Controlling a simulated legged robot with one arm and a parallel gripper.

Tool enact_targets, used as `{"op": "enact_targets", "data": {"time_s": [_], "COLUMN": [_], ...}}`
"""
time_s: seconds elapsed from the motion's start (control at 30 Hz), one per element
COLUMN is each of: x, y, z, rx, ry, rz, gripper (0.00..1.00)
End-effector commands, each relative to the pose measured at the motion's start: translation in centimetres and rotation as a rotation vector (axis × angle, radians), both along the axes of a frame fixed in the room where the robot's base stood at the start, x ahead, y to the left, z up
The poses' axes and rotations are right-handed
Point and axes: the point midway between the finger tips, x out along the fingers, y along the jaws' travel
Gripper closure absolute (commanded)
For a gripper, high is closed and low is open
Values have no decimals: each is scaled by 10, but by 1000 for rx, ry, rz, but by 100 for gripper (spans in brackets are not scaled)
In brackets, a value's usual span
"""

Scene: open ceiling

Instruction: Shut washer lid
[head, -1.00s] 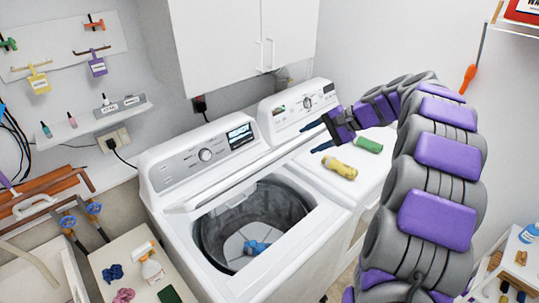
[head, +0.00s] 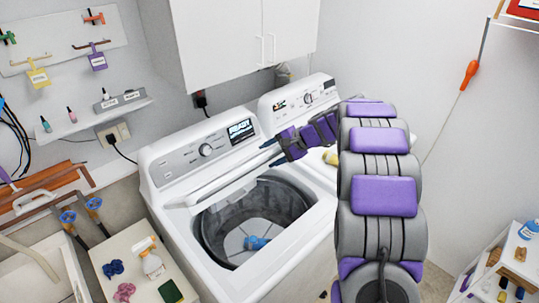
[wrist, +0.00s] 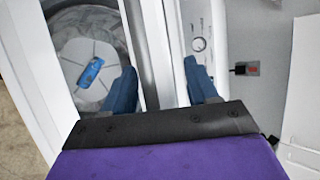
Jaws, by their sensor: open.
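The white washer (head: 270,280) stands with its top opening uncovered and its drum (head: 215,235) visible. Its lid (head: 215,190) is raised, seen nearly edge-on in front of the control panel. My gripper (head: 268,154) is at the right end of the lid's upper edge. In the wrist view my gripper (wrist: 160,68) has its two blue fingers apart, with the lid (wrist: 148,45) passing between them. I cannot tell whether either finger touches it. A blue item (head: 257,242) lies in the drum and also shows in the wrist view (wrist: 91,71).
A second white machine (head: 320,168) stands to the right, with a yellow bottle (head: 331,156) on top, partly hidden by my arm. White cabinets (head: 225,45) hang above. A side table (head: 125,265) with a spray bottle (head: 152,264) stands at the left.

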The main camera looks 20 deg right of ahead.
Motion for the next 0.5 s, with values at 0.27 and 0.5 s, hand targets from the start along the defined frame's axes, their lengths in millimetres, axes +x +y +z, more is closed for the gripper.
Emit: {"op": "enact_targets", "data": {"time_s": [0.27,0.5], "x": [5,5], "y": [6,6], "z": [-6,-6], "rx": [-2,-1], "ry": [-1,-1], "rz": [-1,0], "gripper": [42,49]}}
